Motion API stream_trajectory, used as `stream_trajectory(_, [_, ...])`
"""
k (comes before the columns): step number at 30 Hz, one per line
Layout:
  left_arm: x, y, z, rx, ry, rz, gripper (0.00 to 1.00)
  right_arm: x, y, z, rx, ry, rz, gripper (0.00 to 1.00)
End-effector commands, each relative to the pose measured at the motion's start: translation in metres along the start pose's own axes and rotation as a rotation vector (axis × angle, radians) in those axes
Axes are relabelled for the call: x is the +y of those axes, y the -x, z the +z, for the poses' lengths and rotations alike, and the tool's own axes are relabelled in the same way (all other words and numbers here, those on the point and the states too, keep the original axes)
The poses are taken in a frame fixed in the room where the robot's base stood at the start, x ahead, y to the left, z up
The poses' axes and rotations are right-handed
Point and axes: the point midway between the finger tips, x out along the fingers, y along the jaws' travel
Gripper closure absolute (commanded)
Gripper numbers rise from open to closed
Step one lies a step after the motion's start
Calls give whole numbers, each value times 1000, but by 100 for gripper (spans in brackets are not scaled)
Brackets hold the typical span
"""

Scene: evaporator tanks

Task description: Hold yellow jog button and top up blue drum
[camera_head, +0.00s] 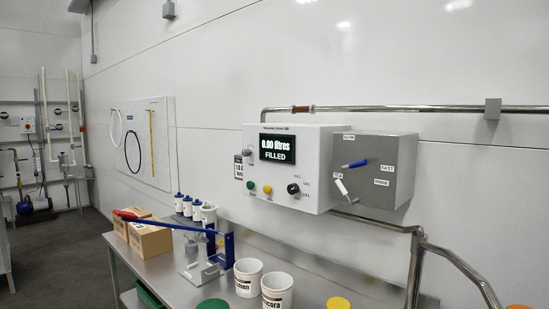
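The yellow button (267,190) is on the front of a white control box (318,160) on the wall, between a green button (250,185) and a black selector knob (293,189). The display (277,150) above reads "0.00 litres" and "FILLED". A grey box (385,185) beside it has a blue-handled lever (355,164) and a white-handled lever (341,187), with labels including FAST. I cannot make out a blue drum in this view. Neither of my grippers is in view.
Steel pipes (416,265) run at right. A green lid (213,304) and yellow lid (338,303) show at the bottom.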

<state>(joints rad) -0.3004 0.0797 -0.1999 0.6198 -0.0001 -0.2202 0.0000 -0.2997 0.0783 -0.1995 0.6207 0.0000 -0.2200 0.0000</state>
Motion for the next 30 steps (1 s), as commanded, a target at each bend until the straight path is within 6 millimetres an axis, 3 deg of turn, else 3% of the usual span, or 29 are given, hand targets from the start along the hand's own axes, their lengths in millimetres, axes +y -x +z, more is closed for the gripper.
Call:
stream_trajectory(2, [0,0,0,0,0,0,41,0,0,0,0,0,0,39])
stream_trajectory(13, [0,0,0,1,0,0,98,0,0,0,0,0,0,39])
stream_trajectory(30, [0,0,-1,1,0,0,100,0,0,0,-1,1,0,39])
